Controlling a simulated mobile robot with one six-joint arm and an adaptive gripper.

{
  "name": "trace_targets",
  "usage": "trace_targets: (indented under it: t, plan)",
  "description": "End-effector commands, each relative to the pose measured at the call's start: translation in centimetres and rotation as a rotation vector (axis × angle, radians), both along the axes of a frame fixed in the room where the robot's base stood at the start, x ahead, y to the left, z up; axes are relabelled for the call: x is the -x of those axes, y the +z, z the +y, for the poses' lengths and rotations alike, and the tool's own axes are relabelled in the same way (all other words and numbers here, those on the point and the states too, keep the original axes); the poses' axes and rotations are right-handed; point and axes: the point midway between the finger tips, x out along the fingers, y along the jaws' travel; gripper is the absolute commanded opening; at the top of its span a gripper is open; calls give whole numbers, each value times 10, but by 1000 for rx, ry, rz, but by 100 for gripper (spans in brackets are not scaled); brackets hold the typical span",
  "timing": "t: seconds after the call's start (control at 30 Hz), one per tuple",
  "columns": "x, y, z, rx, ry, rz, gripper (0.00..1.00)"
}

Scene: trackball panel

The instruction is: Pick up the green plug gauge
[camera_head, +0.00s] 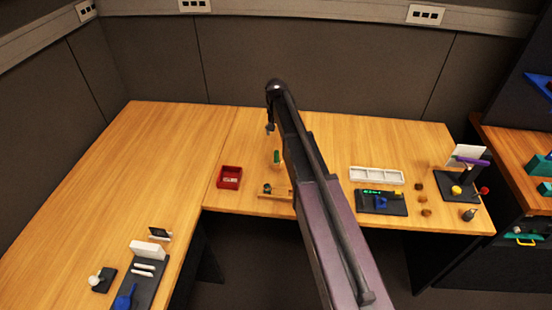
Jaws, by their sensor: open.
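A small green upright piece (277,157), which looks like the green plug gauge, stands on the desk just left of my arm. Its lower part is pale, and its fine shape is too small to tell. My gripper (270,128) shows only in small part, hanging below the far end of my arm. It is open, above and slightly behind the green piece in the picture, and appears apart from it. My arm hides the desk to the right of the piece.
A red tray (229,177) and a wooden block (274,192) sit nearby. Right of my arm are a white divided tray (377,175) and a dark board (381,201) with green and blue parts. The desk's back left is clear.

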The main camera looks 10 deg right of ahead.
Motion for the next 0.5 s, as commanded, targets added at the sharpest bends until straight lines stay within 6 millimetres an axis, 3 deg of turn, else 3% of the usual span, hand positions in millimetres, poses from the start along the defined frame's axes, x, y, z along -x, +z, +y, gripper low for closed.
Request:
trace_targets:
  t: [0.5]
  plan:
    - [0,-35,1,0,2,0,69]
